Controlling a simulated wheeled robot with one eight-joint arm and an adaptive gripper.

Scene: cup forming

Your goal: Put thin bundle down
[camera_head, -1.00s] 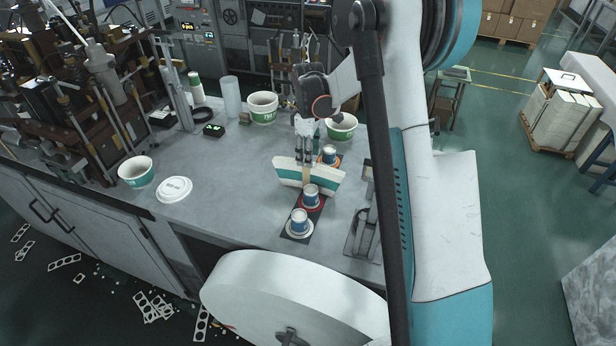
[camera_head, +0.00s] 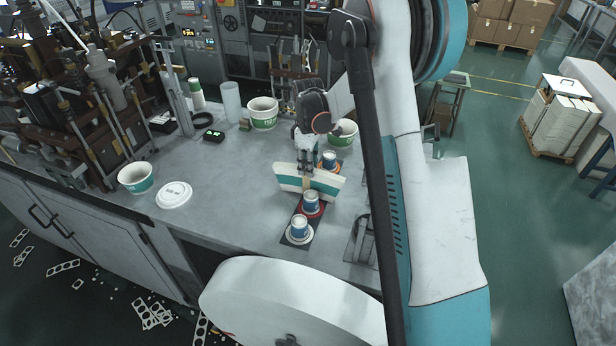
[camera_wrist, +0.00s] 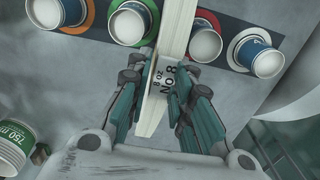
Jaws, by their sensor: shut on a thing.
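The thin bundle (camera_head: 326,187) is a fan-shaped stack of white paper blanks with a teal band. In the head view it stands on edge across the dark strip (camera_head: 289,239) of cups. My gripper (camera_wrist: 168,98) is shut on the bundle, one finger on each side of it; the gripper also shows in the head view (camera_head: 308,164). In the wrist view the bundle (camera_wrist: 178,38) is a narrow edge with an "8 oz No 8" label between the fingers.
A white-ringed cup (camera_head: 300,228) stands at the near end of the strip. A green-ringed cup (camera_wrist: 72,10) shows in the wrist view. White tubs (camera_head: 262,113) stand behind, another (camera_head: 136,178) at left beside a white lid (camera_head: 174,195). The grey tabletop (camera_head: 235,205) is clear left of the strip.

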